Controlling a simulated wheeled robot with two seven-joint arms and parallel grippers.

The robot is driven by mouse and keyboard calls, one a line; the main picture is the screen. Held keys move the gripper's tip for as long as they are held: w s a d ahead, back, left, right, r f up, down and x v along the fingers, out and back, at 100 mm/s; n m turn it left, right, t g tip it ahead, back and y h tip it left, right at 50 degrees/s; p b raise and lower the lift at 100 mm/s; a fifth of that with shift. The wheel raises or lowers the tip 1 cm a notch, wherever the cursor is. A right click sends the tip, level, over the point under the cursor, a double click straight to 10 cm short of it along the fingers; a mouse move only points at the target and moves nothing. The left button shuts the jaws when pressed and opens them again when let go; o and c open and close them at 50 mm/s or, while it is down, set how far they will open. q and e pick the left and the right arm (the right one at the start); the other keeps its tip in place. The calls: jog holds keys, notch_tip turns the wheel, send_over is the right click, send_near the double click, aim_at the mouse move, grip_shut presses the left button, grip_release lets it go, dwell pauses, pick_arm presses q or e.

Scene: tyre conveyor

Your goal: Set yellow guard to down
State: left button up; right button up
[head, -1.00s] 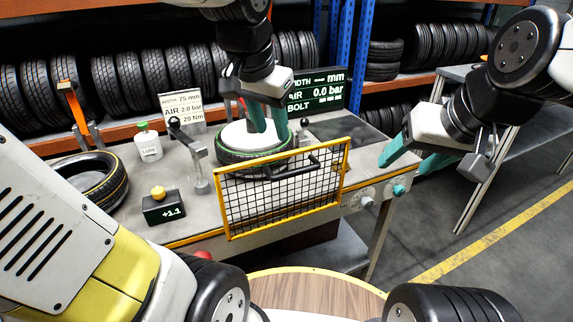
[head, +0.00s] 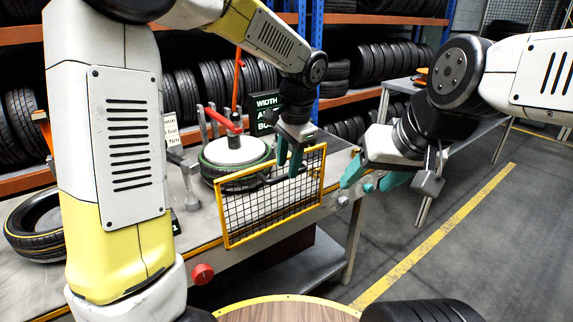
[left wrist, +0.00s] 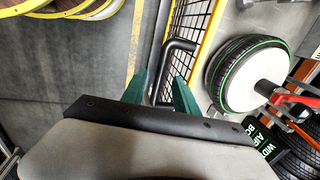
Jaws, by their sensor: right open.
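The yellow guard (head: 228,222), a yellow frame with black wire mesh, stands upright along the front edge of the machine table, before the wheel. A black handle (left wrist: 182,46) is fixed to it near its upper edge. My left gripper (head: 288,170) is at the guard's upper part. In the left wrist view its green fingers (left wrist: 162,88) are apart, with the handle running between them; contact cannot be told. My right gripper (head: 370,180) is open and empty, to the right of the guard.
A green-rimmed tyre (head: 212,172) with a white disc lies behind the guard, a red lever (head: 220,120) above it. A dark display (head: 266,102) stands behind. A loose tyre (head: 30,235) lies at left. A red button (head: 203,273) is on the table front. Floor at right is clear.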

pick_arm(q)
jog(key=shift+w+a+f, duration=0.1)
jog(key=shift+f, duration=0.5)
jog(key=shift+w+a+f, duration=0.1)
jog(key=shift+f, duration=0.45)
jog(key=shift+c, duration=0.3)
grip_shut()
dwell(0.3)
